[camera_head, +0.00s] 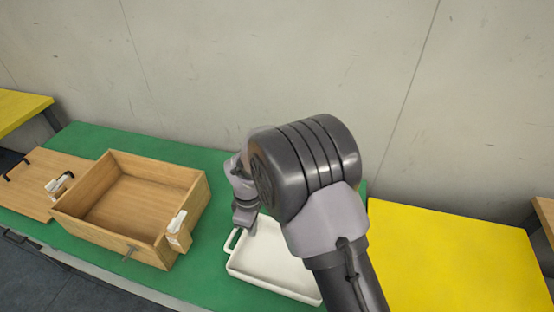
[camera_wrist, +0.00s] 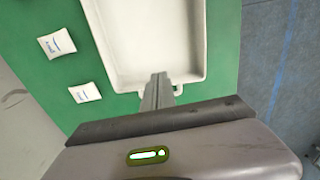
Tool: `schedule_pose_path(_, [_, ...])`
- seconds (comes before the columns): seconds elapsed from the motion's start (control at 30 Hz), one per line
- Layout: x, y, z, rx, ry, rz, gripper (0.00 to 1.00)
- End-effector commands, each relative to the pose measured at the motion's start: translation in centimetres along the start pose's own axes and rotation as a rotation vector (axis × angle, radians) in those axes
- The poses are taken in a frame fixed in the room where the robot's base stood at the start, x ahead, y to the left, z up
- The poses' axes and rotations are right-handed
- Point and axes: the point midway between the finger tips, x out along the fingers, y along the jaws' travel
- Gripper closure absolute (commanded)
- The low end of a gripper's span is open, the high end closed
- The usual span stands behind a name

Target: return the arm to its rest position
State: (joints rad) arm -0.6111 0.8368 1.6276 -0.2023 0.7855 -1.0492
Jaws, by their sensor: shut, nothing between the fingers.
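My arm (camera_head: 310,175) is raised and bent in the middle of the head view. My gripper (camera_wrist: 158,77) shows in the wrist view with its two fingers closed together and nothing between them. The fingertips overlap the near edge of a white tray (camera_wrist: 150,35) in that picture; I cannot tell their height above it. The tray also shows in the head view (camera_head: 272,258), partly hidden behind my arm, and it looks empty.
An open, empty wooden box (camera_head: 135,195) stands on the green table (camera_head: 215,285), beside a wooden panel (camera_head: 35,180). Two small white packets (camera_wrist: 57,44) (camera_wrist: 85,93) lie left of the tray in the wrist view. A yellow table (camera_head: 450,260) is at right; a wall stands behind.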

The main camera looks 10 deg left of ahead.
Motion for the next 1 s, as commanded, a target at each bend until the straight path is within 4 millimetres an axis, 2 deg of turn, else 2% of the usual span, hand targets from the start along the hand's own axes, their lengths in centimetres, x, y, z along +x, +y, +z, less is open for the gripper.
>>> schedule_pose_path(0.07, [-2.7,0.8,1.1,0.076,0.022,0.017,1.00])
schedule_pose_path(0.17, [-9.7,1.7,4.8,0.307,0.083,0.052,1.00])
schedule_pose_path(0.2, [-12.9,1.6,6.9,0.429,0.115,0.066,1.00])
schedule_pose_path(0.23, [-15.2,1.2,8.7,0.523,0.140,0.077,1.00])
schedule_pose_path(0.3, [-20.1,-0.2,12.8,0.748,0.205,0.098,1.00])
schedule_pose_path(0.37, [-23.5,-2.2,16.2,0.935,0.265,0.114,1.00])
schedule_pose_path(0.43, [-26.4,-5.1,19.8,1.148,0.339,0.128,1.00])
schedule_pose_path(0.53, [-28.6,-9.5,23.6,1.420,0.445,0.139,1.00])
schedule_pose_path(0.6, [-29.1,-12.1,25.3,1.569,0.510,0.141,1.00])
schedule_pose_path(0.7, [-29.0,-14.6,26.6,1.713,0.575,0.138,1.00])
schedule_pose_path(0.8, [-28.8,-15.6,27.1,1.777,0.607,0.136,1.00])
schedule_pose_path(1.0, [-28.8,-15.8,27.2,1.788,0.611,0.133,1.00])
